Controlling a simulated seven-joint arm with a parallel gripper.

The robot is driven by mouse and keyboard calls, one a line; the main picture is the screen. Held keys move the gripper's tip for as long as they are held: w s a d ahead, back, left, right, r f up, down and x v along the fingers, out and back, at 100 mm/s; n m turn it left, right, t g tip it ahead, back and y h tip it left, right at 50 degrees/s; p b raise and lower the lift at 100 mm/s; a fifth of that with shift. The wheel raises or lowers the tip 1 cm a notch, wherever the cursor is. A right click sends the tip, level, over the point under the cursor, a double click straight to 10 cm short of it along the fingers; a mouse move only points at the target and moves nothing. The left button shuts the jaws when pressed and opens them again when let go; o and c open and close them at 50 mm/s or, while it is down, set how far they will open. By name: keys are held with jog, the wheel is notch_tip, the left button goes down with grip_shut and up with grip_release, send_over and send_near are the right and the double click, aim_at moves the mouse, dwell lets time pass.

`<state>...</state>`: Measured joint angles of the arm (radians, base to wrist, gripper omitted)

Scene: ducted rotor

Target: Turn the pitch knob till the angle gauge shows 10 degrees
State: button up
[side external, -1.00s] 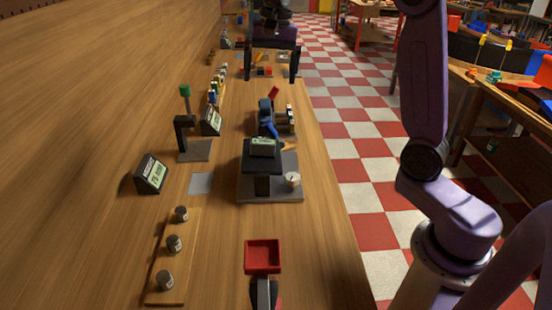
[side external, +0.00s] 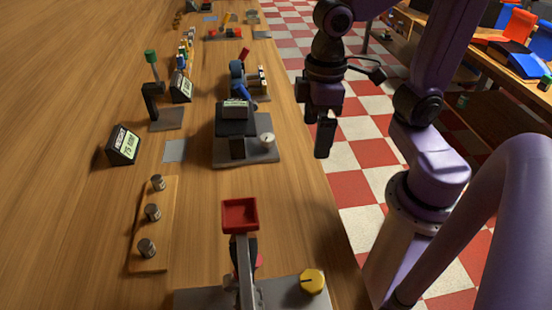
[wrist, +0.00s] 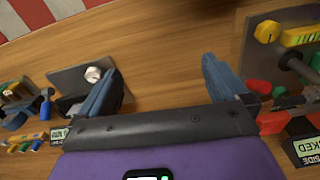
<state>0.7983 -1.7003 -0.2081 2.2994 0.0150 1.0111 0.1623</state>
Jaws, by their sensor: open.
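A white knob (side external: 266,139) stands on a grey base plate beside a black stand with a small display (side external: 235,108), whose reading is too small to make out. A yellow knob (side external: 312,281) with a dark mark sits on another grey plate at the front. I cannot tell which knob is the pitch knob, and no angle gauge can be identified. My gripper (side external: 324,140) is open and empty, above the right table edge, apart from both knobs. In the wrist view my gripper (wrist: 158,68) has bare wood between its fingers, with the white knob (wrist: 93,74) left and the yellow knob (wrist: 266,31) right.
A red tray (side external: 240,214) on an upright stands behind the yellow knob. A wooden strip with three grey cylinders (side external: 152,212) and a tilted display (side external: 124,146) lie to the left. A blue device (side external: 239,82) stands farther back. Bare wood separates the two grey plates.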

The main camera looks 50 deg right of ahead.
jog(key=s+d+f+n, duration=0.2)
jog(key=s+n, duration=0.1)
jog(key=s, duration=0.2)
jog(key=shift+s+f+n, duration=0.25)
jog(key=shift+f+n, duration=0.05)
jog(key=shift+s+d+f, duration=0.15)
jog(key=shift+s, duration=0.15)
jog(key=shift+c, duration=0.9)
jog(key=shift+s+d+f, duration=0.1)
jog(key=c, duration=0.4)
jog(key=n+t+y, duration=0.9)
jog(key=n, duration=2.4)
send_near(273, 136)
jog(key=x, duration=0.9)
jog(key=shift+a+f, duration=0.15)
jog(key=shift+a, duration=0.15)
